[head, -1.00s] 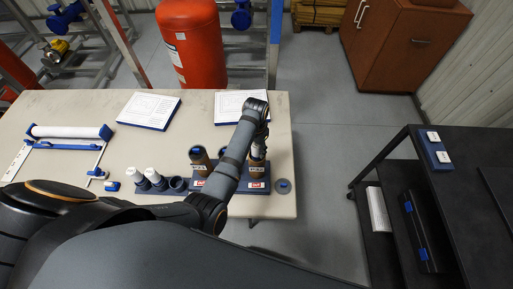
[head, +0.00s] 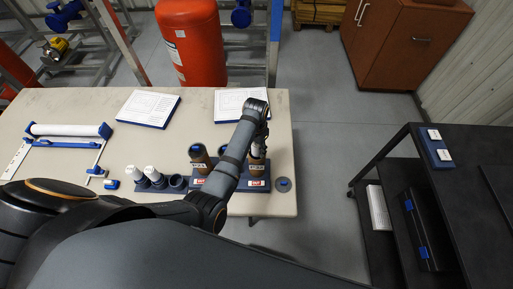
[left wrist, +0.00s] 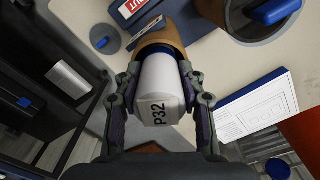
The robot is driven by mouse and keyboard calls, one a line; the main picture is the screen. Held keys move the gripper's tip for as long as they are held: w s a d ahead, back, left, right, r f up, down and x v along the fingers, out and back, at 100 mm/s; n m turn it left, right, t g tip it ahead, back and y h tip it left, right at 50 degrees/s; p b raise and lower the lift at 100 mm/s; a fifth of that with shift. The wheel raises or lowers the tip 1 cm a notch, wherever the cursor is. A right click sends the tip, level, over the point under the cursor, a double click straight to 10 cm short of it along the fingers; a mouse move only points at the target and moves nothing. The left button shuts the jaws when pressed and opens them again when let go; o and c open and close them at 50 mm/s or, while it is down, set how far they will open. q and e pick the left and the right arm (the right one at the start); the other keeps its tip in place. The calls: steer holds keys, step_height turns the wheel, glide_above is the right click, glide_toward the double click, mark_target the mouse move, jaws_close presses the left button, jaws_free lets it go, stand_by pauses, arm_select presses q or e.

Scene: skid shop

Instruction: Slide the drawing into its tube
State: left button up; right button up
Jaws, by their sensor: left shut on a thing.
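My left gripper (left wrist: 157,95) is shut on a white rolled drawing (left wrist: 160,85) marked P32. In the head view the left gripper (head: 260,130) is at the right part of the table, above a brown tube (head: 257,168). The drawing's far end meets the dark blue mouth of this brown tube (left wrist: 160,38) and looks lined up with it. How deep it sits inside is hidden. The tube stands in a blue rack (head: 233,186) with red labels. A loose round grey cap with a blue grip (head: 283,184) lies right of the rack. My right gripper is out of view.
A second brown tube (head: 198,158) stands left in the rack. White rolls (head: 153,174) stand in dark cups beside it. A roll on a blue frame (head: 65,130) lies at the left. Two printed boards (head: 149,108) lie behind. A black cart (head: 455,205) stands right, across open floor.

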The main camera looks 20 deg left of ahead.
arm_select(q)
steer(key=shift+f, duration=0.25)
steer(key=o, duration=1.3)
steer(key=o, duration=0.4)
step_height(320, 180, up, 3)
steer(key=shift+p, duration=1.15)
steer(key=shift+r, duration=2)
